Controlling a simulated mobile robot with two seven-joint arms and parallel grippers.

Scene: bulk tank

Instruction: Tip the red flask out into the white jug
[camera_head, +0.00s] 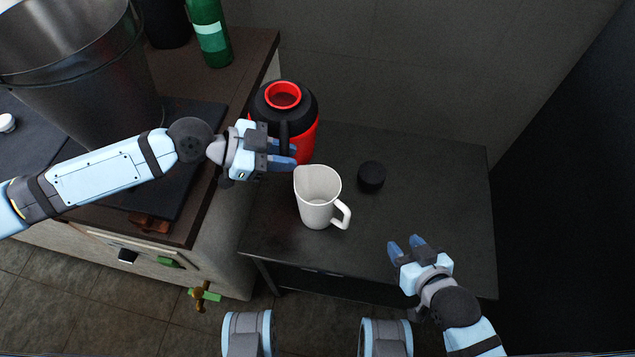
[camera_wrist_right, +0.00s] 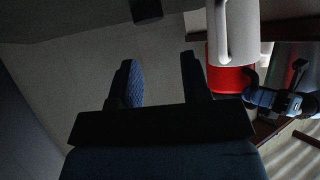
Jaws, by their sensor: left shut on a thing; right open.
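The red flask (camera_head: 306,139) has a black top section and a red-rimmed open mouth. It stands upright at the back left of the dark table. My left gripper (camera_head: 282,153) is shut on the flask at its front, around what looks like the black handle. The white jug (camera_head: 316,201) stands upright on the table just in front and right of the flask, handle to the right; its inside looks empty. My right gripper (camera_head: 405,248) is open and empty, to the right of the jug near the table's front edge. The right wrist view shows the jug (camera_wrist_right: 234,30) and red flask (camera_wrist_right: 228,78) beyond its fingers.
A black cap (camera_head: 371,176) lies on the dark table (camera_head: 440,190) right of the jug. A large metal bucket (camera_head: 80,75) and a green bottle (camera_head: 209,35) stand on the counter at left. The table's right side is clear.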

